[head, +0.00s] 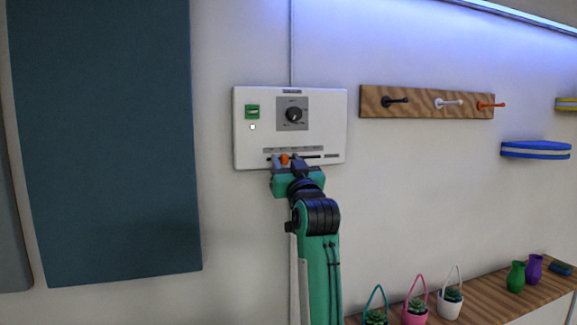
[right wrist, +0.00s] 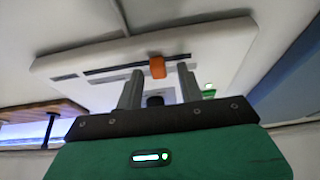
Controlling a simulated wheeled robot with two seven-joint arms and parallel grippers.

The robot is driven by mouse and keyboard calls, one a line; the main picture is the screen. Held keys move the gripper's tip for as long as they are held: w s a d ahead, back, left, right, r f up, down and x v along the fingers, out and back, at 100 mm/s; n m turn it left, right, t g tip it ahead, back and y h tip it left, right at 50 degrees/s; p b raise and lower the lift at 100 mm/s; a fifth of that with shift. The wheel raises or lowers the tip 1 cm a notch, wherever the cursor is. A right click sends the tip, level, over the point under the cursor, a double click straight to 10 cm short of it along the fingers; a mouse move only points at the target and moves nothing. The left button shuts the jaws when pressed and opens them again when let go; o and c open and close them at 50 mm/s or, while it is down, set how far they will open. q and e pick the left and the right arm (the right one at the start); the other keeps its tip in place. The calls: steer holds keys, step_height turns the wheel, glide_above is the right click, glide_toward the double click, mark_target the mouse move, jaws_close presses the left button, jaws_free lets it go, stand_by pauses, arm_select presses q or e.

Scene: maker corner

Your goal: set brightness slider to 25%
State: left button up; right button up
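The white control panel (head: 240,150) is on the wall and carries a horizontal slider slot (head: 312,156) along its lower edge. The orange slider handle (head: 284,159) sits left of the slot's middle, roughly a third of the way from its left end. My right gripper (head: 291,164) is at the slider. In the right wrist view the orange handle (right wrist: 157,67) shows between the tips of my open gripper (right wrist: 159,75), with a gap on each side. The slot (right wrist: 110,68) also shows there. The scale's marks are too small to read. My left gripper is not in view.
Above the slider are a round black knob (head: 293,115) and a green switch (head: 252,112). A wooden hook rack (head: 430,92) is to the right and a dark teal wall panel (head: 105,150) to the left. A shelf (head: 500,311) with potted plants and vases is lower right.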

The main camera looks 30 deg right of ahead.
steer(key=b+v, duration=0.5)
steer(key=v, duration=0.8)
steer(key=shift+s, duration=0.35)
steer(key=shift+a+f, duration=0.1)
steer(key=shift+f, duration=0.2)
